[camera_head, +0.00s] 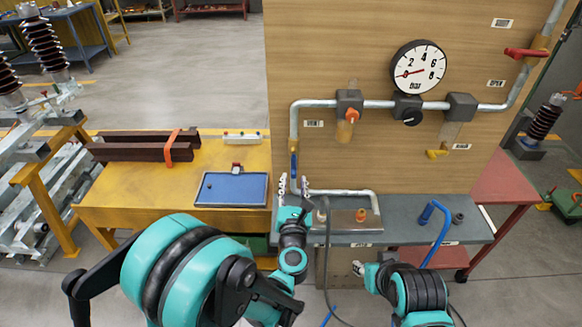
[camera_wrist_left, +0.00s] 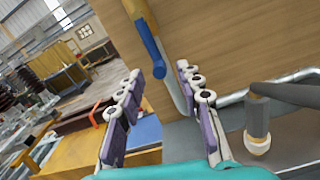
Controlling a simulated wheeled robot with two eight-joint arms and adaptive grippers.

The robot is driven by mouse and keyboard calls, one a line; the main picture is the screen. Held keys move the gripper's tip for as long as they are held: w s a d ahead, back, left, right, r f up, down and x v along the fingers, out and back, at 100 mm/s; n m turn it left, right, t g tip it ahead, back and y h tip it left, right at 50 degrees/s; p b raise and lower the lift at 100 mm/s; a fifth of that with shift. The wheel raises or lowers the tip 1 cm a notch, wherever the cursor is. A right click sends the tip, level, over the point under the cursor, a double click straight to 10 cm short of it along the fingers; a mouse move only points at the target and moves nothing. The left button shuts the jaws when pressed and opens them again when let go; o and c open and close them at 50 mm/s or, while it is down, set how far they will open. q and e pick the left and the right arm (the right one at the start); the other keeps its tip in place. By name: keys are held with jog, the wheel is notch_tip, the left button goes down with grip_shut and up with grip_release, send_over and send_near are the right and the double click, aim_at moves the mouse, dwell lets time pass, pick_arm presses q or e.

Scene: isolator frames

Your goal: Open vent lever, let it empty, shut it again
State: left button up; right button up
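A blue-handled lever (camera_head: 293,165) hangs down along the left vertical pipe of the wooden panel; it also shows in the left wrist view (camera_wrist_left: 151,55).
The grey bench (camera_head: 400,208) carries a metal tray with small fittings and a blue hose (camera_head: 440,235) at right. A yellow table (camera_head: 150,190) with a blue tray (camera_head: 231,203) stands left. A dark cable hangs close to my left gripper.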

aim_at(294, 172)
pick_arm(q)
jog(key=w+b, duration=0.1)
jog(key=w, duration=0.6)
jog(key=shift+w, duration=0.3)
grip_shut()
